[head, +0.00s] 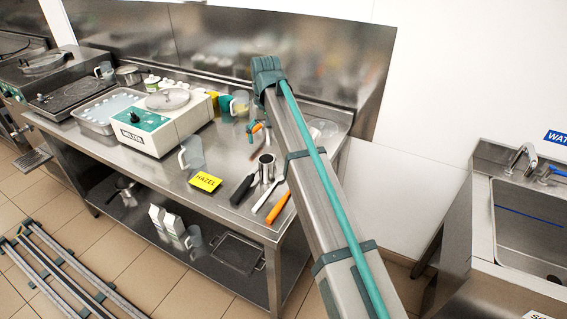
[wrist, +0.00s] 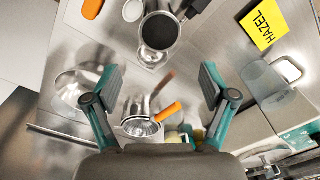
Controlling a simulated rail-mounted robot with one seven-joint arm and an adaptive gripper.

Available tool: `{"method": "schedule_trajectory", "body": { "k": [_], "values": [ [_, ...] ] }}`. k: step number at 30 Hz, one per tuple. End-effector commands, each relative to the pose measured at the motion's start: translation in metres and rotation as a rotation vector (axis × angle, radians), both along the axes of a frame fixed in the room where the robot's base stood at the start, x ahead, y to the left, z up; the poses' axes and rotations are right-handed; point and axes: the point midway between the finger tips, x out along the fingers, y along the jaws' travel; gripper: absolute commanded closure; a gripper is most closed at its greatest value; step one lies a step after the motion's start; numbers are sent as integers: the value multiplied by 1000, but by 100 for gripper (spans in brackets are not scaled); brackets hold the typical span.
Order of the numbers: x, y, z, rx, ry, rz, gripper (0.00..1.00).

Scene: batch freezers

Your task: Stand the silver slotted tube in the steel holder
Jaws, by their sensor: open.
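The steel holder (head: 266,168) looks like the upright, open-topped cylinder on the bench. In the wrist view this cylinder (wrist: 160,52) shows a dark inside and nothing standing in it. A silver piece with ribs or slots (wrist: 140,127) is nearer the gripper's base in the wrist view; it may be the slotted tube, but I cannot tell surely. An orange piece (wrist: 168,112) is beside it. My gripper (wrist: 160,86) is open, its teal fingers wide apart with nothing held between them. In the head view my arm crosses the bench and hides part of it.
A yellow HAZEL card (head: 205,182), clear jug (head: 191,153), black handle (head: 243,189) and orange-handled spatula (head: 278,207) lie around the cylinder. A clear bowl (wrist: 75,92) is left in the wrist view. The white machine (head: 155,130) stands further left; a steel splashback (head: 200,45) is behind.

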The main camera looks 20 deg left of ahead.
Motion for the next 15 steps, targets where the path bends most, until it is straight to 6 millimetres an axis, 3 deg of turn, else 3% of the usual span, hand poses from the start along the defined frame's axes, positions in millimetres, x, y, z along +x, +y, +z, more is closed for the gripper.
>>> {"method": "schedule_trajectory", "body": {
  "k": [3, 8, 15],
  "values": [
    [-4, -10, -1, -45, 18, -127, 16],
    [-6, -12, -6, -48, 28, -191, 16],
    [-6, -11, -36, -47, 28, -193, 16]
  ]
}}
